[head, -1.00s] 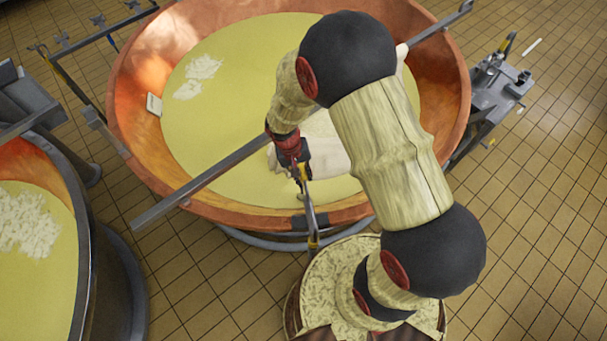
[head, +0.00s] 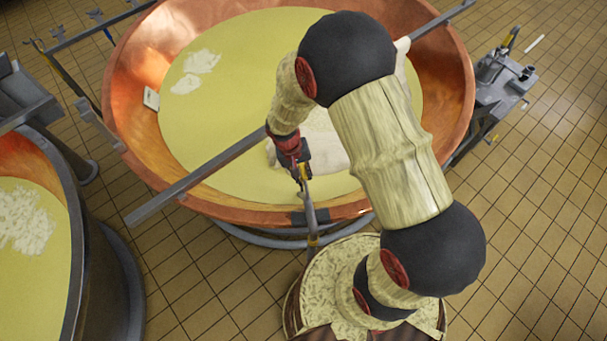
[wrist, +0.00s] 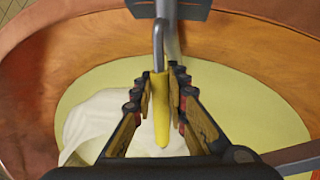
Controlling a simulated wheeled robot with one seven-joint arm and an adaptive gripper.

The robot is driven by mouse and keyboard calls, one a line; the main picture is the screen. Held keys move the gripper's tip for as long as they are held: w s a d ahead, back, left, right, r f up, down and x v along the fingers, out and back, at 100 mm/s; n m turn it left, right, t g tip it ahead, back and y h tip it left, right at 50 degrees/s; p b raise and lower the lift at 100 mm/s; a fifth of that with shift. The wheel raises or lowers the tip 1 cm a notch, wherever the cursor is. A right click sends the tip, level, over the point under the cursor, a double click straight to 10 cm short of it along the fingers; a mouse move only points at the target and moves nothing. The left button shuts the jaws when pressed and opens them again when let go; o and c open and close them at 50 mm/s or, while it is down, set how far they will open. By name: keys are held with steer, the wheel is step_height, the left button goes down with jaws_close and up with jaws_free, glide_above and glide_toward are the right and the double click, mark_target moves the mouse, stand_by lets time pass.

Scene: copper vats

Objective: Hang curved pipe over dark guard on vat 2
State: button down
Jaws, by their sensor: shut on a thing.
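The curved pipe is a thin grey rod with a hooked bend and a yellow grip (wrist: 161,108). My gripper (wrist: 160,95) is shut around the yellow grip. In the head view my gripper (head: 302,172) is over the near part of the copper vat (head: 150,150), and the pipe (head: 309,205) runs down from it across the near rim. A dark guard (head: 298,217) sits on that rim; a dark grey plate (wrist: 195,10) shows behind the bend in the wrist view. I cannot tell whether the pipe touches the guard.
A long grey bar (head: 215,165) lies across the vat. Yellow liquid (head: 225,105) fills it, with a pale mass (head: 325,150) near my gripper. Another vat (head: 78,240) stands at left, a grey stand (head: 495,85) at right.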

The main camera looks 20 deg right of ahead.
steer(key=shift+f+b, duration=0.3)
stand_by(0.5)
steer(key=c, duration=1.7)
jaws_free()
steer(key=v, duration=1.2)
